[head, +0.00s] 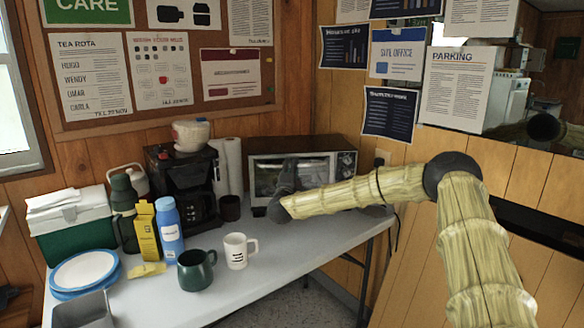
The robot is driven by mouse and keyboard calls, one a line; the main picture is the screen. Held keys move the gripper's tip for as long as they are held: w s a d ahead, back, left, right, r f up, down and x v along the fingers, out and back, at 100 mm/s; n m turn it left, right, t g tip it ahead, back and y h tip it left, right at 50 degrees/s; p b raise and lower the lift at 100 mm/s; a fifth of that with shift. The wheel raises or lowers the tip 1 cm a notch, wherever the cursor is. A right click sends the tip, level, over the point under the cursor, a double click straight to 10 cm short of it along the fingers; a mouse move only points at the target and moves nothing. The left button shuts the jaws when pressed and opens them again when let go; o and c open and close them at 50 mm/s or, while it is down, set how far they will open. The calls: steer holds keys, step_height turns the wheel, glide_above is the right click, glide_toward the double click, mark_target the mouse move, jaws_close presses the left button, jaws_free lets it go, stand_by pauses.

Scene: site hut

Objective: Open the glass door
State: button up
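The toaster oven (262,158) stands at the back right of the white table, in the corner. Its glass door (318,171) looks upright and shut, with part of it hidden behind my gripper and arm. Its control panel with knobs (346,164) is on the right of the front. My dark grey gripper (282,188) is in front of the oven's front, left of the door's middle. I cannot tell whether it touches the door or handle, or whether its fingers are open. The handle is not clearly visible.
A dark mug (230,208) and a coffee maker (185,183) stand left of the oven. A white mug (236,251) and a green mug (196,270) stand nearer the front. The table (310,245) is clear in front of the oven. A wood wall is on the right.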

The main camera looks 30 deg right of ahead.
steer(key=shift+x, duration=0.95)
jaws_close()
steer(key=shift+s+f, duration=0.1)
steer(key=s+a+f+m+t+h+b, duration=0.1)
steer(key=s+a+f+b, duration=0.3)
steer(key=s+b, duration=0.5)
steer(key=shift+s+f+t+h+b, duration=0.25)
steer(key=shift+f+t+h+b, duration=0.15)
steer(key=shift+f+h+b, duration=0.6)
steer(key=shift+a+f, duration=0.15)
